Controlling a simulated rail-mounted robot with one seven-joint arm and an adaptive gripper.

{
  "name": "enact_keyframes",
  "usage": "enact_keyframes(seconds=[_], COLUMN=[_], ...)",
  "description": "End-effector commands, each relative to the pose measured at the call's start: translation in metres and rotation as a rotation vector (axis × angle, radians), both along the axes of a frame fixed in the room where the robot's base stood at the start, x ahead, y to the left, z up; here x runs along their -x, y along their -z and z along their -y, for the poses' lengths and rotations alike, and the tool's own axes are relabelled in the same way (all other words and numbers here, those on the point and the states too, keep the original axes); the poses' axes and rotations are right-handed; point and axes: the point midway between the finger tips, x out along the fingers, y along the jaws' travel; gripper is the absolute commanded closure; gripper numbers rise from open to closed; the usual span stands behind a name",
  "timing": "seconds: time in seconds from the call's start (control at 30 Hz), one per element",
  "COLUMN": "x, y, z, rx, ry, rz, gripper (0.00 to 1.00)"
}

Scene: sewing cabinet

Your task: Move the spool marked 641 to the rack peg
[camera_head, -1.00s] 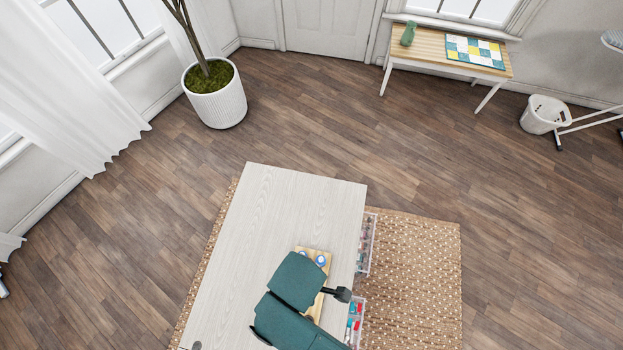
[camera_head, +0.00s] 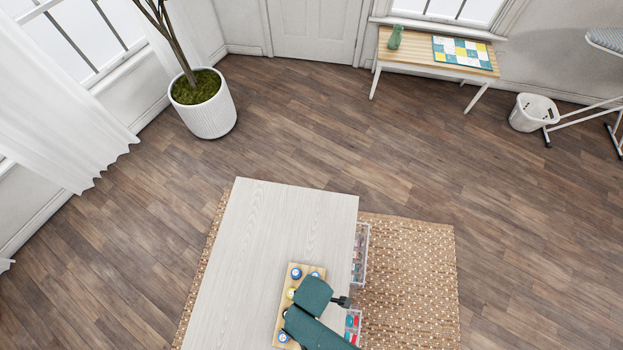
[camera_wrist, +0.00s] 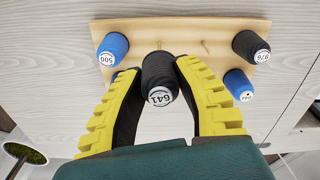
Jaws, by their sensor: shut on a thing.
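The dark spool marked 641 (camera_wrist: 160,77) is between the yellow-and-black fingers of my gripper (camera_wrist: 158,98) in the wrist view, with its label facing the camera. My gripper is shut on it. The spool is over the wooden rack board (camera_wrist: 180,28), and I cannot tell whether it touches the board or a peg. Bare pegs (camera_wrist: 205,47) stand on the board beside it. In the head view, the rack (camera_head: 280,320) lies on the table, partly covered by my teal arm, which hides the gripper and the spool.
Blue spool 500 (camera_wrist: 113,48) stands at the rack's left, dark spool 976 (camera_wrist: 250,45) and a blue spool (camera_wrist: 238,84) at its right in the wrist view. The pale table (camera_head: 280,215) is clear beyond the rack. Clear drawers (camera_head: 360,252) stick out at its right side.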

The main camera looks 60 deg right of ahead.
Motion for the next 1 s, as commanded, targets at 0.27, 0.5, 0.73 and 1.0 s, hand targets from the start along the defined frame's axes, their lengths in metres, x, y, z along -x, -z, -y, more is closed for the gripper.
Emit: enact_keyframes(seconds=[0.27,0.5,0.73,1.0], x=[0.000,0.000,0.000,0.000], y=[0.011,0.019,0.025,0.025], z=[0.000,0.000,0.000,0.000], rx=[0.000,0.000,0.001,0.001], ry=[0.000,0.000,0.000,0.000], rz=[0.000,-0.001,-0.001,-0.001], gripper=[0.88,0.88,0.88,0.88])
